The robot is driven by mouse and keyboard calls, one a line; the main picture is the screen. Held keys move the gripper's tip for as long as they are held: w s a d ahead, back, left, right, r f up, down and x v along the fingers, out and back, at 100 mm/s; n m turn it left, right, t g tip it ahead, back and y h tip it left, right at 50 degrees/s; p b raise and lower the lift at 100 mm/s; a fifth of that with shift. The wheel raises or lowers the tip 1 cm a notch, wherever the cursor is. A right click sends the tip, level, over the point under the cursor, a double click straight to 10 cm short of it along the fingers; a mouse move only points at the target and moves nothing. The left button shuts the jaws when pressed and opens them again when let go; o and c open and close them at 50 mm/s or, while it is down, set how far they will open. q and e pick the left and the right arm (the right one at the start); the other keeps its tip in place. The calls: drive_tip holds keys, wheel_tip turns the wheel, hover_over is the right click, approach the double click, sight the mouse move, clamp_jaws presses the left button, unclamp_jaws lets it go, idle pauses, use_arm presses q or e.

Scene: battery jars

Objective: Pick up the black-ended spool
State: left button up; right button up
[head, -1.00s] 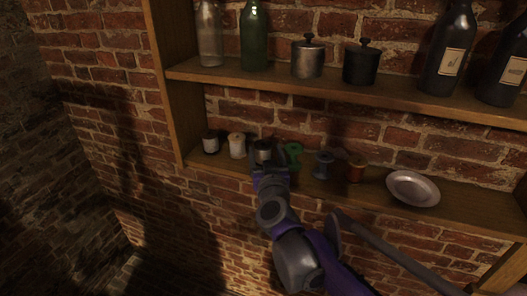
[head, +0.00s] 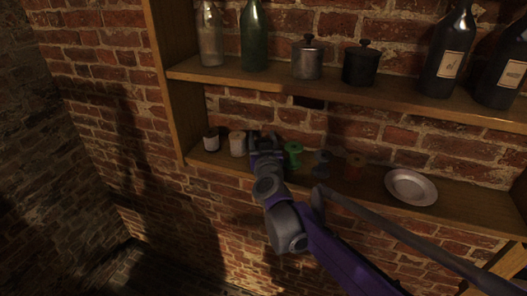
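A spool with a black end and a pale body (head: 211,141) stands upright at the left end of the lower shelf. A cream spool (head: 237,144) stands just right of it. My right gripper (head: 264,138) is over the shelf, right of the cream spool and left of a green spool (head: 293,155). The dark-topped spool seen there earlier is now hidden behind the gripper. Whether the fingers are apart or closed on it cannot be made out. My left gripper is out of view.
A grey-blue spool (head: 322,163), an orange-brown spool (head: 355,166) and a metal dish (head: 411,187) stand farther right on the lower shelf (head: 460,205). The upper shelf (head: 400,93) holds bottles and two lidded pots. A wooden side panel (head: 172,120) bounds the left.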

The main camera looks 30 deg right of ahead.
drive_tip(key=c, duration=0.7)
drive_tip(key=shift+a, duration=0.1)
